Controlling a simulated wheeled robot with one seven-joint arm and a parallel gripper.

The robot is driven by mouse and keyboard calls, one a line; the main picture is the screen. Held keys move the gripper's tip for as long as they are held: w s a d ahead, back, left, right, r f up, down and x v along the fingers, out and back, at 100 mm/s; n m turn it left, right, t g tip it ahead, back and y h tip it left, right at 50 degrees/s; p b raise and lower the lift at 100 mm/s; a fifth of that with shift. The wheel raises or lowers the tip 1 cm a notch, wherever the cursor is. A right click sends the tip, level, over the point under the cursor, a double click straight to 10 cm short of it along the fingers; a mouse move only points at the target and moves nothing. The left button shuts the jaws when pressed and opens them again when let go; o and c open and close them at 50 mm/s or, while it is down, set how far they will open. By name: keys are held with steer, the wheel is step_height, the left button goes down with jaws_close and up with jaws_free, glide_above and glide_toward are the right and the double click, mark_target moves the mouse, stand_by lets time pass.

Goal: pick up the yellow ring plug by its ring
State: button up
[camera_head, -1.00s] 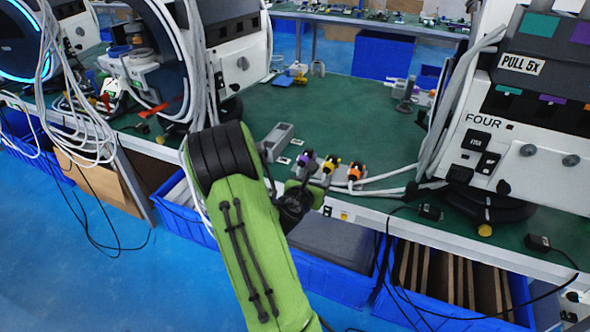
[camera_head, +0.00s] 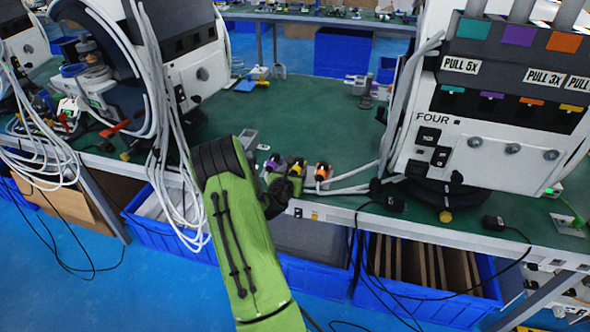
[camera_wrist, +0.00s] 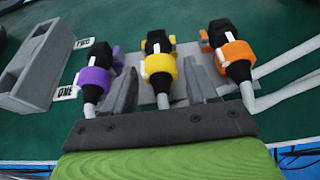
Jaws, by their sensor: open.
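The yellow ring plug (camera_wrist: 160,62) stands in the middle of a row of three in the wrist view, a black plug with a yellow ring and a pale cable. The purple ring plug (camera_wrist: 96,80) is to its left and the orange ring plug (camera_wrist: 236,52) to its right. My gripper (camera_wrist: 163,68) is open, one finger on each side of the yellow plug, with gaps to the ring. Whether the fingers are at ring height is unclear. In the head view, the yellow plug (camera_head: 297,166) shows just beyond my gripper, which my arm partly hides.
A grey holder block (camera_wrist: 38,65) lies left of the plugs, near labels ONE and TWO. The white machine marked FOUR (camera_head: 470,150) stands to the right, with white cables beside it. The green tabletop (camera_head: 310,110) behind the plugs is mostly clear.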

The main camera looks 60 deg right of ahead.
steer(key=c, duration=0.9)
step_height(320, 180, up, 8)
steer(key=p, duration=0.8)
steer(key=shift+f, duration=0.2)
steer(key=shift+c, duration=0.2)
steer(key=shift+f+b, duration=0.35)
